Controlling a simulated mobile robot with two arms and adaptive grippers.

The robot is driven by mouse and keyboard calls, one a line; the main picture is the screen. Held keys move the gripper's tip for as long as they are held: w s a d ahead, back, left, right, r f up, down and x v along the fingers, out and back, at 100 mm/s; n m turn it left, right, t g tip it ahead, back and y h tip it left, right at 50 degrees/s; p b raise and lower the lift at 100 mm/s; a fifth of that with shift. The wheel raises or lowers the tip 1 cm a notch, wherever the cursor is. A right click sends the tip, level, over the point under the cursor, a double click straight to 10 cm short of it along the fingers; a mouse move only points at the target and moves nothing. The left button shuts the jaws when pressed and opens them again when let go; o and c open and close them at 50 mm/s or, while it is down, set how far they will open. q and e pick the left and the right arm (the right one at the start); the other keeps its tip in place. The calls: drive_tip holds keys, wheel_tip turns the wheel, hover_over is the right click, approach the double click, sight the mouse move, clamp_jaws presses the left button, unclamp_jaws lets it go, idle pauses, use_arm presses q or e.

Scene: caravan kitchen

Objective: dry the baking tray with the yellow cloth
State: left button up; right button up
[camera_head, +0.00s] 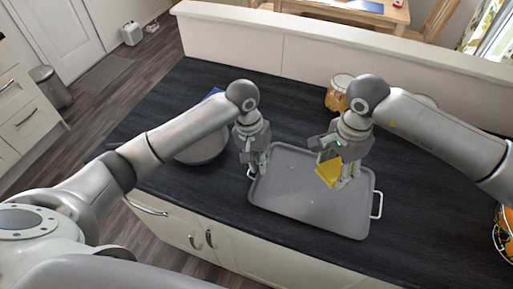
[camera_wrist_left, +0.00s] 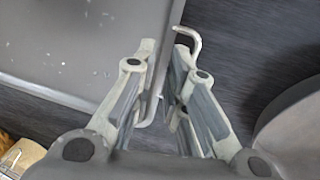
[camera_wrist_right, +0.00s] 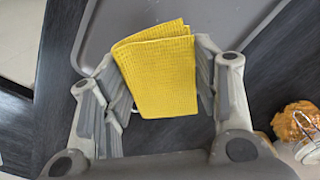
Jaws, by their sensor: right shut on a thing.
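The grey baking tray (camera_head: 290,205) lies flat on the dark worktop, with a wire handle at each short end and small pale specks, like drops, on its surface. My left gripper (camera_head: 257,170) is at the tray's left end. My right gripper (camera_head: 342,182) is shut on the folded yellow cloth (camera_wrist_right: 158,75) over the right half of the tray. The cloth also shows in the head view (camera_head: 327,172). I cannot tell whether the cloth touches the tray.
A round grey pan (camera_head: 205,150) stands left of the tray, partly behind my left arm. A jar (camera_head: 340,90) stands at the back by the low cream wall (camera_head: 330,65). A wire basket with orange contents (camera_head: 504,235) is at the right edge.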

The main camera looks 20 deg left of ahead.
use_arm(q)
drive_tip(key=shift+d+f, duration=0.2)
drive_tip(key=shift+f, duration=1.05)
drive_tip(key=shift+c, duration=0.4)
clamp_jaws()
use_arm(e)
hover_over(310, 189)
drive_tip(key=f, duration=0.4)
drive_tip(key=shift+w+f, duration=0.15)
drive_tip(key=shift+w, duration=0.05)
drive_tip(key=shift+f, duration=2.1)
drive_tip(key=shift+f, duration=0.7)
drive_tip(key=shift+s, duration=0.1)
